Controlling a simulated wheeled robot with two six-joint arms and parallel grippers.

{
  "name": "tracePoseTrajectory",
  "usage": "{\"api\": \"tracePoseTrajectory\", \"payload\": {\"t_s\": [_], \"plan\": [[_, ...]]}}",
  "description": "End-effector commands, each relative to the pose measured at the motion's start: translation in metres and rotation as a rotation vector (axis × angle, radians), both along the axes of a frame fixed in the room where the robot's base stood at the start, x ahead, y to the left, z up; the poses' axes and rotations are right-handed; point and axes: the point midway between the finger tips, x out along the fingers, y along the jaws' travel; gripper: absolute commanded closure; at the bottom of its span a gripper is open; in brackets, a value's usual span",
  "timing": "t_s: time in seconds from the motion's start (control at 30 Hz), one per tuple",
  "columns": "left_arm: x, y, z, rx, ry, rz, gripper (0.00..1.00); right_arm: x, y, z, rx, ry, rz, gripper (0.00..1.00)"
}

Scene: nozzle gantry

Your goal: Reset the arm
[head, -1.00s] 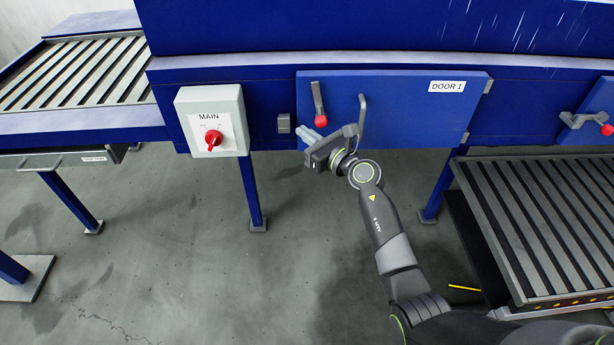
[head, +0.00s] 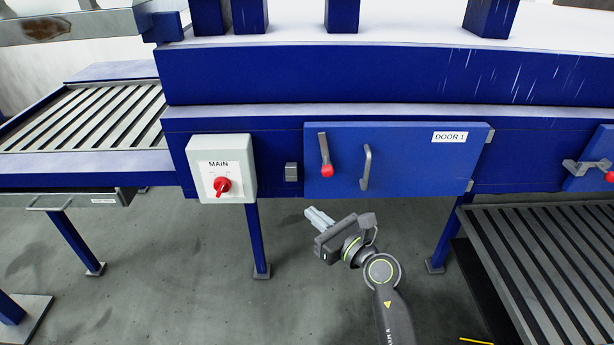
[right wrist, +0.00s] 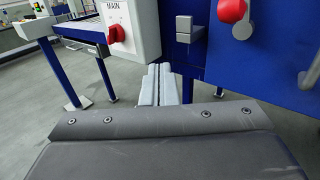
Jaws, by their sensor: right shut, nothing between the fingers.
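My right gripper (head: 319,217) is in front of the blue gantry, below the door marked DOOR 1 (head: 400,165). Its fingers are together and empty, and they also show in the right wrist view (right wrist: 158,84). In the head view it appears apart from the door, its red-tipped latch handle (head: 325,156) and its grey pull handle (head: 366,168). The door looks closed. My left gripper is in neither current view.
A grey MAIN switch box (head: 222,168) with a red knob (head: 222,185) is left of the door. A slatted conveyor (head: 85,120) lies far left, a dark slatted bed (head: 545,262) at right. Blue legs (head: 257,240) stand on open concrete floor.

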Motion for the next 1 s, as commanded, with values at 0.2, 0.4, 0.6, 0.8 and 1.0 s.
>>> {"api": "tracePoseTrajectory", "payload": {"t_s": [0.2,0.4,0.6,0.8,1.0], "plan": [[-0.001,0.003,0.000,0.003,0.001,-0.001,1.00,-0.002,-0.002,-0.016,0.081,0.056,0.000,1.00],[-0.001,0.004,0.000,0.005,0.001,-0.001,1.00,-0.009,-0.022,-0.088,0.474,0.317,-0.060,1.00],[0.000,0.004,0.000,0.005,0.001,-0.001,1.00,-0.034,-0.066,-0.189,0.969,0.636,-0.259,1.00],[0.000,0.004,0.000,0.005,0.000,-0.001,1.00,-0.092,-0.121,-0.307,1.452,0.899,-0.596,1.00],[0.001,0.004,0.000,0.005,-0.001,-0.002,1.00,-0.189,-0.173,-0.415,1.880,1.038,-1.038,1.00]]}}
